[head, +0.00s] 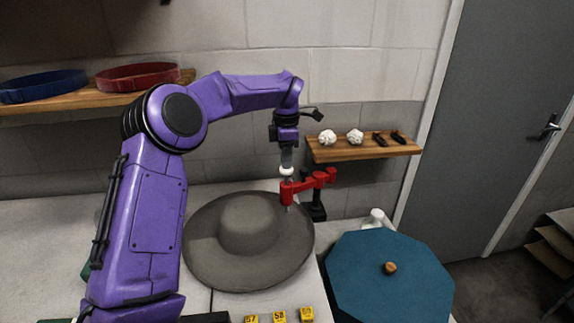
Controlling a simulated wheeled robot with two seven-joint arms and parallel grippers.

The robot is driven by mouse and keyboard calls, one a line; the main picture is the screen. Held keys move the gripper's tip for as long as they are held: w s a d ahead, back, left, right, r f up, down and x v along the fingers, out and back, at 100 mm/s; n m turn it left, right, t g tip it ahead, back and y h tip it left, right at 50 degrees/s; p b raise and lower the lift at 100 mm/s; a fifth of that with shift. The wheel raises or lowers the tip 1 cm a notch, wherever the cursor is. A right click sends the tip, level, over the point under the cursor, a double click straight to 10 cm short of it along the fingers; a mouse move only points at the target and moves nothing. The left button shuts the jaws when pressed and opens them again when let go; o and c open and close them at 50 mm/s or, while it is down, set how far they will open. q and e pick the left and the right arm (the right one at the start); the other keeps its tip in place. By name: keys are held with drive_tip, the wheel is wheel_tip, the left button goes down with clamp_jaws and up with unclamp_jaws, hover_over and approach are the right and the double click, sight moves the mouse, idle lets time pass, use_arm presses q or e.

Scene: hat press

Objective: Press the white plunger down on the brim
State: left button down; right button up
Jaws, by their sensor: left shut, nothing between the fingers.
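A wide grey hat (248,238) lies on the pale table, crown up. A red press arm (310,186) on a black post (315,207) reaches over the hat's right rear brim. The white plunger (287,171) stands on top of the red arm's left end, and a thin tip shows below it, close to the brim. My left gripper (287,164) points down from above and is shut, its fingertips at the plunger's top; I cannot tell whether they touch it. My right gripper is not in view.
A teal octagonal surface (388,285) with a small wooden knob (390,268) is at the right. Yellow numbered blocks (279,316) sit at the front. A wooden shelf (362,150) holds white crumpled balls (328,137). A left shelf (65,108) holds blue and red rings.

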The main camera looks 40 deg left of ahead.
use_arm(q)
drive_tip(key=shift+f+b, duration=0.65)
drive_tip(key=shift+f, duration=0.7)
drive_tip(key=shift+s+f, duration=0.1)
drive_tip(key=shift+f, duration=0.05)
idle(0.6)
wheel_tip(320, 180, up, 11)
drive_tip(key=p, duration=1.1)
idle(0.3)
